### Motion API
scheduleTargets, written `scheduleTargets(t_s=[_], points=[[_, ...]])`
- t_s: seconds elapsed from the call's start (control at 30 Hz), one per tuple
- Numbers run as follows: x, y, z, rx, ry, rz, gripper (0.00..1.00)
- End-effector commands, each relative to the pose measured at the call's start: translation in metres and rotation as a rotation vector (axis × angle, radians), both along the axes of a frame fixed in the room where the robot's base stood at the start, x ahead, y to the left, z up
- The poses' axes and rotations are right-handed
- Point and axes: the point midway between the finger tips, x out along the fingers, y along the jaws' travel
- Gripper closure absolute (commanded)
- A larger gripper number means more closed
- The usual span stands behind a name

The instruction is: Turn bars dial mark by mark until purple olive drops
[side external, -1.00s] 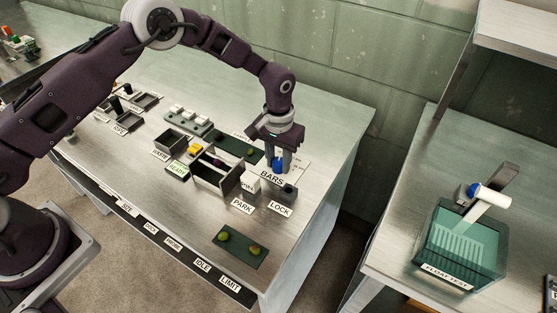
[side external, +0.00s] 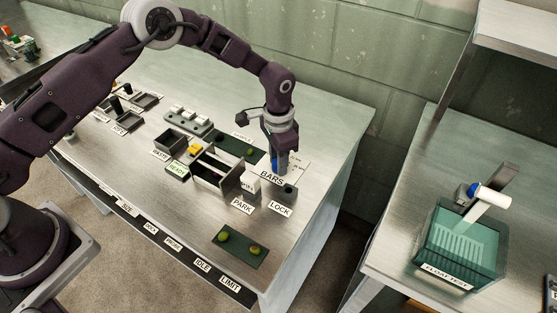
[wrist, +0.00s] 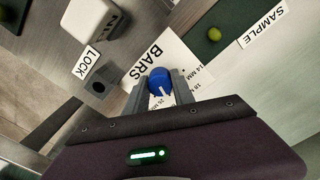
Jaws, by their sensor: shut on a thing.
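The blue bars dial (wrist: 159,80) sits on the white BARS plate (wrist: 150,60) in the wrist view. My gripper (wrist: 158,90) is shut on it, one finger on each side. The dial's white mark points down in the picture, toward the label that reads about 26; the fingers hide part of the scale. In the side view my gripper (side external: 281,163) hides most of the dial (side external: 274,162). The sizer (side external: 217,172) stands left of it with its dark bars. I make out no purple olive there.
A green tray (side external: 240,258) in front holds a green olive (side external: 224,237) and a darker one (side external: 255,247). The SAMPLE mat (side external: 235,143) bears one olive (side external: 250,152). The LOCK block (side external: 289,190) stands close in front of the dial. A float-test tank (side external: 460,245) is at right.

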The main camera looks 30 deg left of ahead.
Motion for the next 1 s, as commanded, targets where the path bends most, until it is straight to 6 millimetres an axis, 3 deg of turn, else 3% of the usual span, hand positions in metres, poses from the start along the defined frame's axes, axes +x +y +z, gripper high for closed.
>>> scheduleTargets(t_s=[0.57, 0.6, 0.7, 1.0], points=[[0.0005, -0.0001, 0.0012, -0.001, -0.001, -0.034, 1.00], [0.0005, -0.0001, 0.0012, -0.001, -0.001, -0.034, 0.66], [0.0004, -0.0001, 0.0009, -0.001, -0.001, -0.034, 0.48], [0.0004, -0.0001, 0.0020, -0.001, -0.001, -0.034, 0.48]])
